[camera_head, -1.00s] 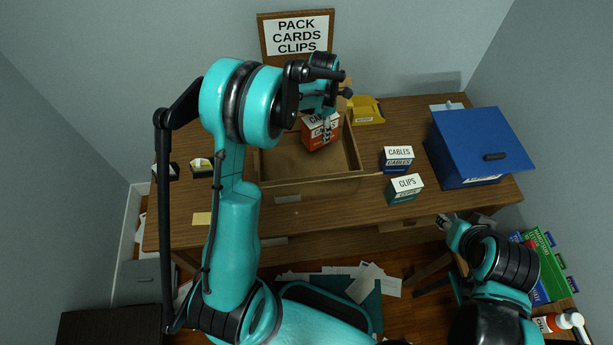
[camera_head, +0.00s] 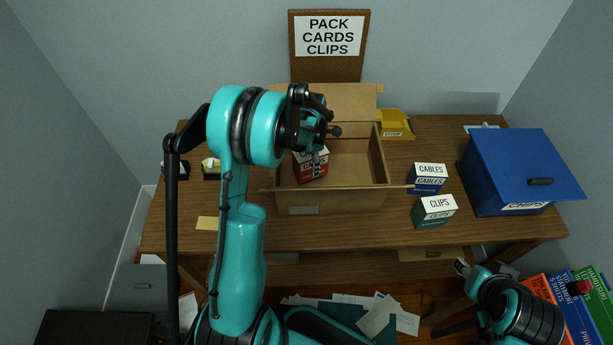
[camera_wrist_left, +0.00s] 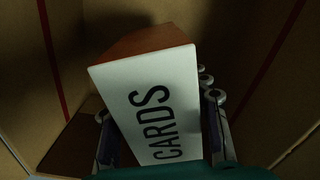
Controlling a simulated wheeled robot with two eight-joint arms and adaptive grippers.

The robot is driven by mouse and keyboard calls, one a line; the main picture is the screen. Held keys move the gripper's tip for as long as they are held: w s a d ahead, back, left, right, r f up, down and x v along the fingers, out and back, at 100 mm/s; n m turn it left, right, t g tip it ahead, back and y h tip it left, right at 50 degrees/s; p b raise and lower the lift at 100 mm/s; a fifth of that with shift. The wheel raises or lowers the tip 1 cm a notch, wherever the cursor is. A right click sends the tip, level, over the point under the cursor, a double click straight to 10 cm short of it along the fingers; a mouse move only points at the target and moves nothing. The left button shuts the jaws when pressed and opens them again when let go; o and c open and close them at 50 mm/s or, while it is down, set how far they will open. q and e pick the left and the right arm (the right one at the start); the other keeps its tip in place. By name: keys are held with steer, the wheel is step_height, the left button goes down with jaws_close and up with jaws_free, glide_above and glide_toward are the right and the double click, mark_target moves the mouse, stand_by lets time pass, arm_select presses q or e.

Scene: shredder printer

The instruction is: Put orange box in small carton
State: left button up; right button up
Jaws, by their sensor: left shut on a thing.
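The orange box (camera_head: 309,171) has a white top; its CARDS lettering reads in the left wrist view (camera_wrist_left: 150,112). My left gripper (camera_head: 317,160) is shut on it and holds it, tilted, within the left part of the small open carton (camera_head: 345,201). The carton's cardboard walls surround the box in the left wrist view. Whether the box touches the carton's floor cannot be seen. My right gripper (camera_head: 461,266) is low at the right, in front of the table and away from the carton; its jaws are too small to read.
On the table (camera_head: 300,233), a CABLES box (camera_head: 427,178) and a CLIPS box (camera_head: 434,212) stand right of the carton. A blue bin (camera_head: 510,170) is farther right. A yellow tray (camera_head: 396,124) is behind. Carton flaps stick out at the sides.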

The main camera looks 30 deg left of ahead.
arm_select(q)
steer(key=shift+s+a+f, duration=0.3)
steer(key=shift+a+f, duration=0.2)
steer(key=shift+a, duration=0.3)
steer(key=shift+f+b, duration=1.05)
steer(key=shift+f, duration=0.95)
steer(key=shift+f, duration=0.1)
steer(key=o, duration=1.3)
steer(key=shift+c, duration=0.2)
step_height(320, 180, up, 12)
steer(key=p, duration=0.4)
steer(key=shift+p, duration=0.3)
steer(key=shift+r, duration=0.25)
